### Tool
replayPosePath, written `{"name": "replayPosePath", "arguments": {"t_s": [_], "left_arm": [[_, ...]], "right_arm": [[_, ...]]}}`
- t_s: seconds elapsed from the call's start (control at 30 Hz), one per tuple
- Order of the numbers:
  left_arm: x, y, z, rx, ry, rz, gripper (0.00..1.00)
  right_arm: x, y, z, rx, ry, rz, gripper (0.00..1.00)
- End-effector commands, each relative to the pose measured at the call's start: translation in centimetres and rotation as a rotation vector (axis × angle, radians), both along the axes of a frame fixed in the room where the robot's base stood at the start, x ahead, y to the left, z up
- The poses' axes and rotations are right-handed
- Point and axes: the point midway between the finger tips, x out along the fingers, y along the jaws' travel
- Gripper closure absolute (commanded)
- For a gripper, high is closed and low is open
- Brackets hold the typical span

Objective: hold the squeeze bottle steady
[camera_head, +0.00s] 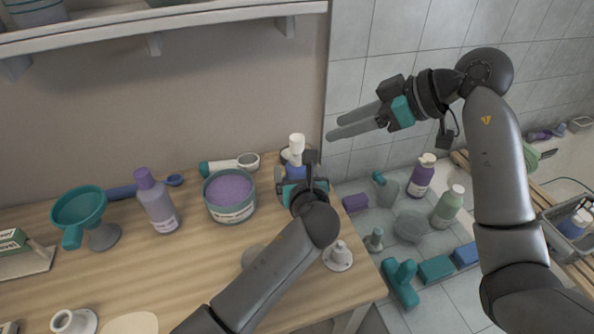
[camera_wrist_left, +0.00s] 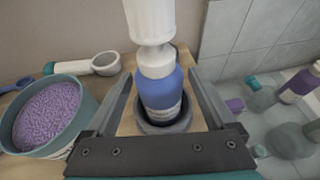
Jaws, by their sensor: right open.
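The blue squeeze bottle (camera_wrist_left: 162,92) with a white top stands roughly upright in a dark grey ring-like base, seen in the left wrist view. In the head view its white top (camera_head: 297,144) rises at the table's right side, and its blue body is partly hidden. My left gripper (camera_wrist_left: 159,72) has one finger on each side of the bottle. Its fingertips are very close to the bottle's sides; I cannot tell whether they touch. My right gripper (camera_head: 331,128) is open and empty, raised in front of the tiled wall, to the right of the bottle's top.
A tub of purple grains (camera_head: 230,194) stands left of the bottle, with a white-ended scoop (camera_head: 247,161) behind it. A purple-capped bottle (camera_head: 155,202) and a teal funnel (camera_head: 80,207) are further left. A small white nozzle piece (camera_head: 338,256) sits near the table's right edge.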

Motion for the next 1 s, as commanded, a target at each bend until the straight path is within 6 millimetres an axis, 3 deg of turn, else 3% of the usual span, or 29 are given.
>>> {"name": "replayPosePath", "arguments": {"t_s": [0.07,0.77,1.0], "left_arm": [[-0.02,-0.01,0.01,0.000,0.000,0.000,0.21],[-0.04,-0.01,-0.02,0.000,0.000,0.000,1.00],[-0.03,0.00,-0.03,0.001,0.001,0.000,1.00]], "right_arm": [[0.00,0.00,0.00,0.000,0.000,0.000,0.50],[0.00,0.00,0.00,0.000,0.000,0.000,0.50],[0.00,0.00,0.00,0.000,0.000,0.000,0.50]]}}
